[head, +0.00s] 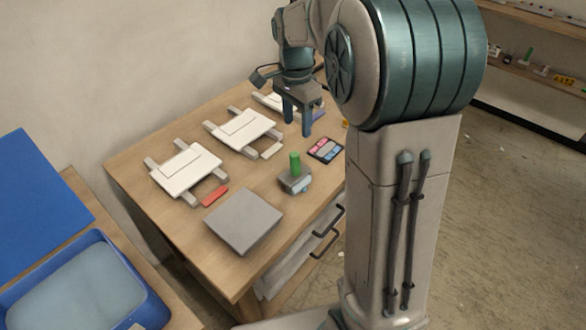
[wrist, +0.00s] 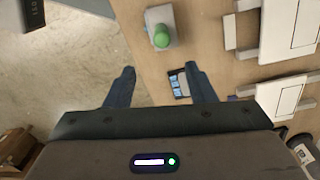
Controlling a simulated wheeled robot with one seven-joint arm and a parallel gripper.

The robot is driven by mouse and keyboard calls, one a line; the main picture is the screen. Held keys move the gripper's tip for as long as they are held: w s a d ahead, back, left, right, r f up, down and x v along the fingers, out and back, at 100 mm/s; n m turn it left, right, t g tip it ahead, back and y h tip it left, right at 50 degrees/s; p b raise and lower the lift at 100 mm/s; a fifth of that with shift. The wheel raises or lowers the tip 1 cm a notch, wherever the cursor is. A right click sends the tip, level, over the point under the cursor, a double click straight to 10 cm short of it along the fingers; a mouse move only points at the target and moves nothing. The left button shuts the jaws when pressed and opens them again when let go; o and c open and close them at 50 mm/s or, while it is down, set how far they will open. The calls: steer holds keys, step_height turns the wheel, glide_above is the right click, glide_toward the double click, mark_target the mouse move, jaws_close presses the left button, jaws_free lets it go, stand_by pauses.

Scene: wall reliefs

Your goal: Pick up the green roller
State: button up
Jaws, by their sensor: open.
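The green roller (head: 295,163) stands upright on a small grey block-like holder (head: 294,182) near the right edge of the wooden table (head: 262,265). In the wrist view the green roller (wrist: 161,36) shows from above on its grey holder, ahead of the fingertips. My gripper (head: 296,121) is open and empty, above the far part of the table, beyond the roller and apart from it. In the wrist view both fingers of my gripper (wrist: 158,72) are spread wide with nothing between them touching.
White panels on grey bars (head: 186,169) line the table's wall side. A grey square plate (head: 243,221), a red block (head: 215,197) and a dark tray of coloured pieces (head: 325,150) lie near the holder. A blue bin (head: 75,285) stands at left. Shelves are at upper right.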

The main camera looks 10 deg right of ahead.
mark_target(295, 164)
steer(key=shift+w+f, duration=0.2)
steer(key=shift+f, duration=0.2)
steer(key=f, duration=0.7)
steer(key=shift+s+f, duration=0.25)
steer(key=shift+f, duration=0.15)
steer(key=f, duration=0.1)
steer(key=f+p, duration=0.1)
steer(key=f, duration=0.2)
steer(key=shift+s+a+f, duration=0.3)
steer(key=shift+s+a, duration=0.05)
steer(key=shift+f, duration=0.5)
jaws_close()
